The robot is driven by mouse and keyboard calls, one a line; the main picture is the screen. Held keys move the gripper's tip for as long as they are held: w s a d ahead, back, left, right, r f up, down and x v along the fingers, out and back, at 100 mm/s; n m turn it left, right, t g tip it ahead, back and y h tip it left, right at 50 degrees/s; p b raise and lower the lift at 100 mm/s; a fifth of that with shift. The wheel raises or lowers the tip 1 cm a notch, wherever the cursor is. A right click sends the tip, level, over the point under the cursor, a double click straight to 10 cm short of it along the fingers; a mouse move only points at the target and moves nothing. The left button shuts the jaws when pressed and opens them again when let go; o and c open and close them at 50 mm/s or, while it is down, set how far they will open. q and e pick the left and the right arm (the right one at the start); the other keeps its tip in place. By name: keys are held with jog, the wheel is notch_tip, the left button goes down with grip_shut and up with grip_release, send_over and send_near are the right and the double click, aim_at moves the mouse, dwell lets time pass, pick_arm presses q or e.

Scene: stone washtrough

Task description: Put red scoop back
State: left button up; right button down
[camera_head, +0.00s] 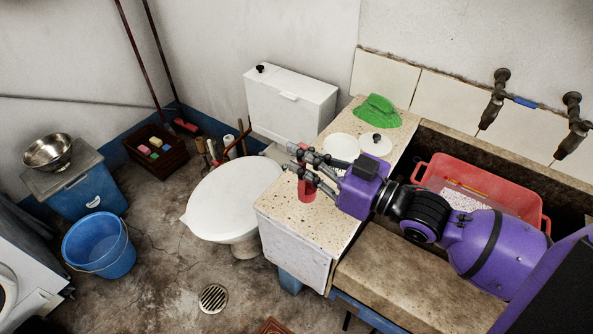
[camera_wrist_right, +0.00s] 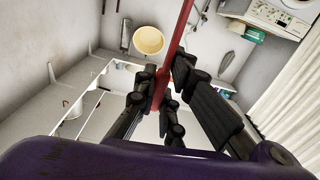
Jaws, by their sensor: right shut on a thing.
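My right gripper (camera_head: 312,168) reaches left over the speckled stone counter (camera_head: 285,208), near its front left end. It is shut on the red scoop. The red scoop (camera_head: 306,191) shows in the head view as a small red cup shape just below the fingers, partly hidden by them. I cannot tell whether it touches the counter. In the right wrist view my right gripper (camera_wrist_right: 165,100) has a long red handle (camera_wrist_right: 181,42) between its fingers, running up out of the picture. My left gripper is not in view.
A green item (camera_head: 378,111) and white plates (camera_head: 341,147) lie on the counter's back part. A red tub (camera_head: 485,180) sits in the trough under two taps. A toilet (camera_head: 232,197) stands left of the counter. A blue bucket (camera_head: 99,245) stands on the floor.

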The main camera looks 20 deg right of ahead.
jog(key=w+f+b, duration=0.1)
jog(key=w+f, duration=0.5)
jog(key=f, duration=0.3)
jog(key=shift+w+d+f, duration=0.2)
jog(key=shift+f, duration=0.15)
jog(key=shift+f, duration=0.2)
jog(key=c, duration=1.8)
grip_release()
jog(key=shift+c, duration=0.2)
